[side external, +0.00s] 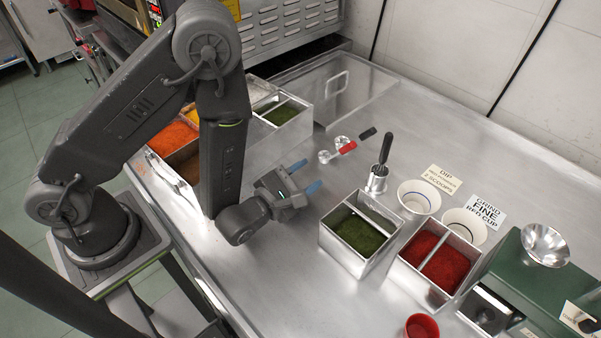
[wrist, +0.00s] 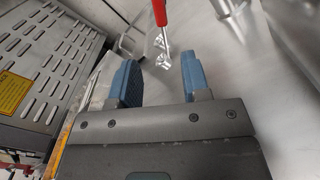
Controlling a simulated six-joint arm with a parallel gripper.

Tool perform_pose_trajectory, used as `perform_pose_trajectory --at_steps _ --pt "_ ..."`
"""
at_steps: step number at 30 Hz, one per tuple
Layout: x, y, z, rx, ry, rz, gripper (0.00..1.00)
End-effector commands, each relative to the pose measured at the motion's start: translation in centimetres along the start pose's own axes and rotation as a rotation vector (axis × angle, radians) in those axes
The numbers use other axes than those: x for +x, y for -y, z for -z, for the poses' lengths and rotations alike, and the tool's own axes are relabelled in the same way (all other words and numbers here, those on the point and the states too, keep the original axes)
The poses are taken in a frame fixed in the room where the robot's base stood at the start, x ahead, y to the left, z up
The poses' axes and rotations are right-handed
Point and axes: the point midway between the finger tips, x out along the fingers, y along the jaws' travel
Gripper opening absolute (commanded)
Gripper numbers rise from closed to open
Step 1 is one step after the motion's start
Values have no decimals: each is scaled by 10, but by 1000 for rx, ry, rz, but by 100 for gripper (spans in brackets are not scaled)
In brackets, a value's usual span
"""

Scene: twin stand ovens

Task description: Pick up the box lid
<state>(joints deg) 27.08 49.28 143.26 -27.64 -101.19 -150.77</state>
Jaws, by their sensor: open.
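The box lid (side external: 370,98) looks like a clear flat panel with a small loop handle. It lies at the back of the steel counter, beside the multi-compartment spice box (side external: 306,113). In the wrist view, a clear edge and handle-like shape (wrist: 128,42) shows beyond the left finger; I cannot tell for certain that it is the lid. My gripper (side external: 306,176) is open and empty, in front of the lid and apart from it. Its two blue fingers also show in the wrist view (wrist: 158,78), with nothing between them.
Measuring spoons with red (side external: 348,147) and black handles lie between my gripper and the lid. Steel boxes of green (side external: 335,250) and red powder (side external: 415,285), white bowls (side external: 418,205) and a black-handled tool (side external: 384,160) stand right. A vented oven (side external: 290,30) stands behind. The back-right counter is clear.

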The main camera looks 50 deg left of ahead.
Motion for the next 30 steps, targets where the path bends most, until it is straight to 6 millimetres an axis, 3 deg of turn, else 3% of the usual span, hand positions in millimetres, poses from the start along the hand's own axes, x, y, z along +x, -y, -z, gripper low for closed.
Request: perform_pose_trajectory --at_steps 5,10,15,19,25,30 --pt "-4 0 0 2 -2 1 43" --pt "10 -10 -9 88 -54 23 43" --pt "31 -34 -33 349 -157 150 43" --pt "35 -55 -55 609 -189 304 43" --pt "15 -94 -87 1048 -135 563 43" --pt "-24 -130 -106 1448 -17 785 43"
